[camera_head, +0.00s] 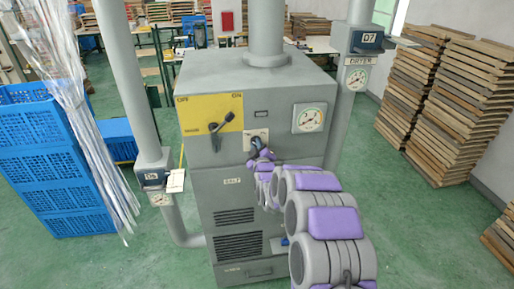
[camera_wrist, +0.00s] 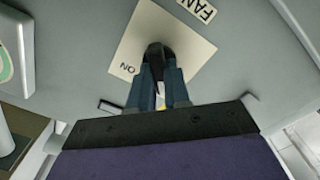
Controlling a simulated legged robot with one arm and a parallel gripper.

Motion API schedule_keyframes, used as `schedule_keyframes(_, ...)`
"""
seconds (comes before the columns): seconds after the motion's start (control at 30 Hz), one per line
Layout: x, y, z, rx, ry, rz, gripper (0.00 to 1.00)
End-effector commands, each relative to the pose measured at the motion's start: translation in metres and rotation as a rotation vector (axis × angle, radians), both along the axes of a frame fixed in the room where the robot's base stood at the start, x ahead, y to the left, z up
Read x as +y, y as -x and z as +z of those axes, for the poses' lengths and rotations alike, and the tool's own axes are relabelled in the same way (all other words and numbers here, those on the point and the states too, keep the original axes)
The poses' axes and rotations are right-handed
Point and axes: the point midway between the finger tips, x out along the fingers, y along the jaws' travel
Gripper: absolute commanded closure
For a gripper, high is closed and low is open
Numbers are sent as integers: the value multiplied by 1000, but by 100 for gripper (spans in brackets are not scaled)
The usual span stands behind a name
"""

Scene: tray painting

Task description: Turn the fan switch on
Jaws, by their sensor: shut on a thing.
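The fan switch has a pale plate (camera_head: 249,134) on the front of the grey cabinet (camera_head: 205,85), below a small dark slot. In the wrist view the plate (camera_wrist: 190,50) shows tilted, with an "ON" mark at its left corner and a "FAN" label (camera_wrist: 197,9) just above it. A dark switch knob (camera_wrist: 154,51) sticks out of the plate. My gripper (camera_wrist: 159,72) is shut on this knob, with one finger on each side. In the head view my gripper (camera_head: 260,150) reaches the plate from below right and partly hides the knob.
A yellow panel (camera_head: 190,112) with a black lever (camera_head: 221,122) sits left of the switch, and a round gauge (camera_head: 309,118) to its right. Pipes flank the cabinet. Blue crates (camera_head: 45,165) stand left, stacked wooden trays (camera_head: 440,95) right. Green floor is open between.

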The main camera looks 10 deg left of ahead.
Motion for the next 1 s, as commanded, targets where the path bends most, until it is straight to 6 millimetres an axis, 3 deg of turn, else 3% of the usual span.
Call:
schedule_keyframes(0.27, 1, 0, -1, 43, -168, 3, 100)
schedule_keyframes(1.0, -2, 0, 0, 237, -839, 4, 100)
